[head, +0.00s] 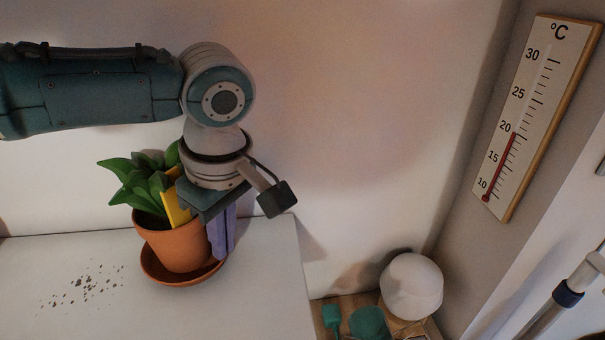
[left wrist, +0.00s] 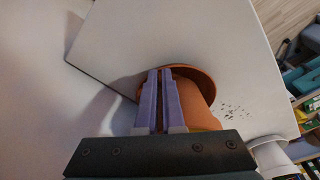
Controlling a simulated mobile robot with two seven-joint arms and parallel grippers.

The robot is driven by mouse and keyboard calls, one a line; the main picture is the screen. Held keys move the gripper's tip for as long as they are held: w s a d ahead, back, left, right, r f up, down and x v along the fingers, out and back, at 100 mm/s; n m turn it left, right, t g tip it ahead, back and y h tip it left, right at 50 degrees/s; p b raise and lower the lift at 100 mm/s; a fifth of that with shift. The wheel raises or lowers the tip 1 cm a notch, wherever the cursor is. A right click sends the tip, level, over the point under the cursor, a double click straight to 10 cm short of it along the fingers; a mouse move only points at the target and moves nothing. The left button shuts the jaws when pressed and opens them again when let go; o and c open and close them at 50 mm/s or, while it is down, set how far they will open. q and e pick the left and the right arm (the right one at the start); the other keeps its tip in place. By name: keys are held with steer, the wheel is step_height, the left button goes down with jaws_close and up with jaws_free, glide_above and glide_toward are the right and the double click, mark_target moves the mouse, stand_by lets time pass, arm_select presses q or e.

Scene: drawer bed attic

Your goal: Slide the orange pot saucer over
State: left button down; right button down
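The orange pot saucer (head: 172,279) lies on a white surface with a terracotta pot (head: 178,247) and green plant (head: 142,186) standing upright in it. My left gripper (head: 220,256) points down at the right side of the pot, its lavender fingers low by the saucer's right rim. In the left wrist view the gripper (left wrist: 160,73) has its fingers close together with only a narrow slit between them. The saucer (left wrist: 203,77) and pot (left wrist: 199,117) show behind and beside them. Contact with the saucer is hard to tell. My right gripper is not in view.
Dark specks (head: 84,288) are scattered on the white top (head: 262,290) left of the saucer. Clear surface lies to the right, up to the top's edge. Beyond and below are a white round object (head: 411,286) and green items (head: 368,321). A thermometer (head: 536,118) hangs on the wall.

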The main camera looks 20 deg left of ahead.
arm_select(q)
steer(key=shift+s+f, duration=0.15)
steer(key=shift+f, duration=0.05)
steer(key=d+p, duration=0.1)
steer(key=p, duration=0.1)
steer(key=d+r+p, duration=0.1)
steer(key=p, duration=0.1)
steer(key=shift+d+p, duration=0.3)
steer(key=shift+d, duration=0.05)
steer(key=d, duration=0.1)
steer(key=d+p, duration=0.1)
steer(key=s+d+f, duration=0.1)
steer(key=shift+d, duration=0.3)
steer(key=shift+s+d, duration=0.1)
steer(key=shift+d, duration=0.3)
